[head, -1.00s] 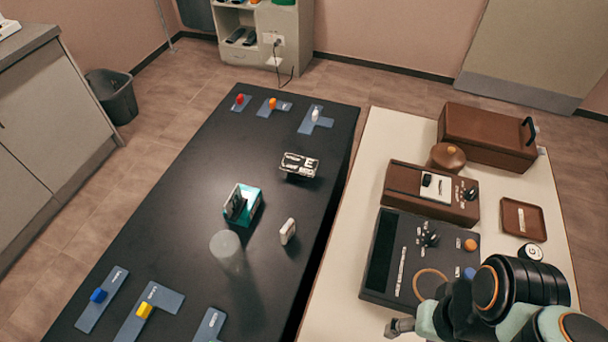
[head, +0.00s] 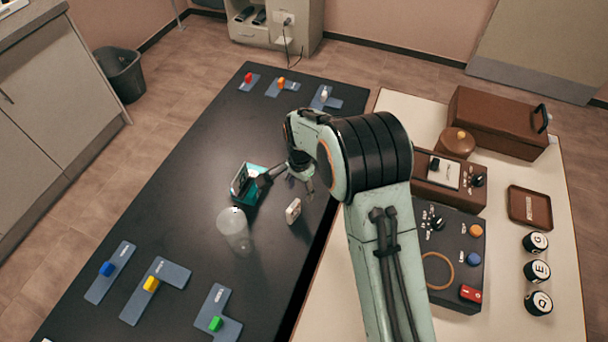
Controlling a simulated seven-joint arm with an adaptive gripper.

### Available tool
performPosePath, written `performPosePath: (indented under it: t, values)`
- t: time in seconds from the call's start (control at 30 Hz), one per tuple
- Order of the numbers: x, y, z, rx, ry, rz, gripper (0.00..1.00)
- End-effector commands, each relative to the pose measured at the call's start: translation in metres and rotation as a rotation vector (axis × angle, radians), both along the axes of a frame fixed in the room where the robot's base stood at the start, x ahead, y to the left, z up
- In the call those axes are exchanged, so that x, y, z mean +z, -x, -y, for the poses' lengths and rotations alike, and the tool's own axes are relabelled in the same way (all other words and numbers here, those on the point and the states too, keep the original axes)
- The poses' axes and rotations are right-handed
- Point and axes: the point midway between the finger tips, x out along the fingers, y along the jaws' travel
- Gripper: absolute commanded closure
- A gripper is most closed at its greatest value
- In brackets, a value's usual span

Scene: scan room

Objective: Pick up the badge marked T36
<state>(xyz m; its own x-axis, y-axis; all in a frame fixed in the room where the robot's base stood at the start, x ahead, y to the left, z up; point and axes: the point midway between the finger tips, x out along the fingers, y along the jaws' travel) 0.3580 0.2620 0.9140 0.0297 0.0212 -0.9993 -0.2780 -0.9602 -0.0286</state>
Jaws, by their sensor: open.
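No T36 marking can be read in this view, so I cannot tell which thing is the badge. A small whitish upright piece (head: 293,211) stands on the black table (head: 185,200), right of a clear cylinder (head: 233,224). A teal box (head: 250,197) with a dark slab in it stands behind the cylinder. My gripper (head: 287,184) is open over the table, pointing down, just right of the teal box and behind the whitish piece. Nothing shows between its fingers. My arm hides the part of the table right behind the gripper.
Blue-grey plates with coloured knobs lie at the table's far end (head: 287,86) and near end (head: 155,285). On the cream table right are a dark control box (head: 455,225), a brown case (head: 495,125), a tray (head: 530,207) and black lettered discs (head: 537,271). The black table's left side is clear.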

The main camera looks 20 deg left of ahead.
Motion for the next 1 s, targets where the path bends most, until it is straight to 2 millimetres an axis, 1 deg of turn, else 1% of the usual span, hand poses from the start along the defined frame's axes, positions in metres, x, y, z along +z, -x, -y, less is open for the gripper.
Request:
performPosePath:
  t: [0.03, 0.1, 0.17, 0.4, 0.5, 0.63, 0.87, 0.97, 1.0]
  values:
    - [-0.012, 0.01, -0.004, 0.022, 0.017, -0.022, 0.54]
    - [-0.02, 0.018, -0.009, 0.042, 0.026, -0.033, 0.54]
    - [-0.024, 0.019, -0.011, 0.048, 0.025, -0.031, 0.54]
    - [-0.062, 0.019, -0.01, 0.046, 0.024, -0.032, 0.54]
    - [-0.074, 0.018, -0.01, 0.045, 0.023, -0.03, 0.54]
    - [-0.082, 0.018, -0.01, 0.045, 0.023, -0.029, 0.54]
    - [-0.083, 0.018, -0.01, 0.045, 0.022, -0.029, 0.54]
    - [-0.083, 0.018, -0.01, 0.045, 0.022, -0.029, 0.82]
    - [-0.083, 0.018, -0.01, 0.045, 0.022, -0.029, 0.95]
